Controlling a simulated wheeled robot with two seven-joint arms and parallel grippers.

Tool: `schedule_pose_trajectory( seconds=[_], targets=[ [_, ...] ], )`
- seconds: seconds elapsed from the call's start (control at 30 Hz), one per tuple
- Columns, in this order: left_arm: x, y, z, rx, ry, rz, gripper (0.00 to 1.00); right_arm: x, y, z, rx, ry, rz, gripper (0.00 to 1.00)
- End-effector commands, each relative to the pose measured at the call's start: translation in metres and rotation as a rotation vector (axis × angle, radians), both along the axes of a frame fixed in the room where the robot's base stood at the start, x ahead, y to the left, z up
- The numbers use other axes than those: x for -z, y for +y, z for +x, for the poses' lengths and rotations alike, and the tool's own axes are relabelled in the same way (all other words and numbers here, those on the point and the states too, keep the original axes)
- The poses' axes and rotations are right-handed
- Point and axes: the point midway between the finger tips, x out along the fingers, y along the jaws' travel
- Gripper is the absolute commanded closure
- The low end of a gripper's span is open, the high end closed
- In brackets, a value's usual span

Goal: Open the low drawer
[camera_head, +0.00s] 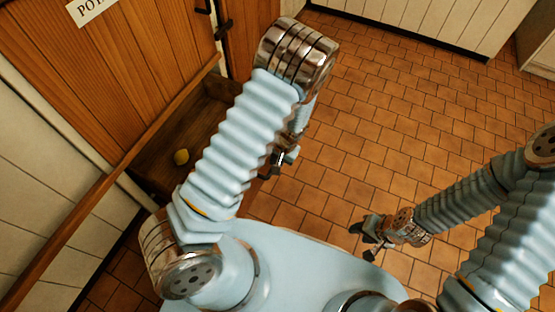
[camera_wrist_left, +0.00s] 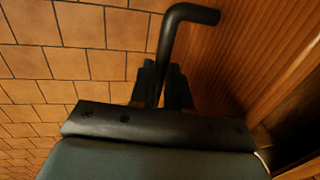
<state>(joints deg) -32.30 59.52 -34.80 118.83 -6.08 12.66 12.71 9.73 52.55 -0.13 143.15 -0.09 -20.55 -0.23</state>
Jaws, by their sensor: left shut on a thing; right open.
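The low drawer (camera_head: 205,120) stands out from the cabinet at the left in the head view, so its dark inside shows. My left gripper (camera_head: 272,168) is mostly hidden behind that arm. In the left wrist view, my left gripper (camera_wrist_left: 162,88) is shut on a black bar handle (camera_wrist_left: 190,14) beside a wooden front (camera_wrist_left: 225,60). My right gripper (camera_head: 369,236) is open and empty above the floor, well apart from the drawer.
The wooden cabinet (camera_head: 85,60) carries a partly cut-off label (camera_head: 90,8) and a black fitting (camera_head: 222,28). A wooden rail (camera_head: 110,175) runs along it. Pale panelled units (camera_head: 430,20) stand at the back. The tiled floor (camera_head: 400,120) is clear in the middle.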

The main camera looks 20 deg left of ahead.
Motion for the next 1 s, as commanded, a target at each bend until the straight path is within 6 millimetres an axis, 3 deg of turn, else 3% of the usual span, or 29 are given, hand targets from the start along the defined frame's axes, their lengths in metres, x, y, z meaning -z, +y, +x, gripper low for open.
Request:
schedule_pose_trajectory(
  seconds=[0.2, 0.23, 0.37, 0.73, 0.87, 1.0],
  targets=[
    [0.000, 0.000, 0.000, 0.000, 0.000, 0.000, 1.00, 0.000, 0.000, 0.000, 0.000, 0.000, 0.000, 0.57],
    [0.000, 0.000, 0.000, 0.000, 0.000, 0.000, 0.79, 0.000, 0.000, 0.000, 0.000, 0.000, 0.000, 0.57],
    [0.000, 0.000, 0.000, 0.000, 0.000, 0.000, 0.59, 0.000, 0.000, 0.000, 0.000, 0.000, 0.000, 0.57],
    [-0.007, -0.002, 0.001, 0.000, -0.002, 0.000, 0.58, -0.002, 0.000, 0.000, 0.000, 0.000, 0.000, 0.57],
    [-0.029, -0.006, 0.001, 0.001, -0.004, -0.002, 0.58, -0.007, -0.001, 0.000, 0.001, 0.000, -0.001, 0.57],
    [-0.064, -0.013, 0.000, 0.002, -0.005, -0.003, 0.58, -0.013, -0.001, 0.000, 0.002, -0.002, -0.002, 0.57]
  ],
)
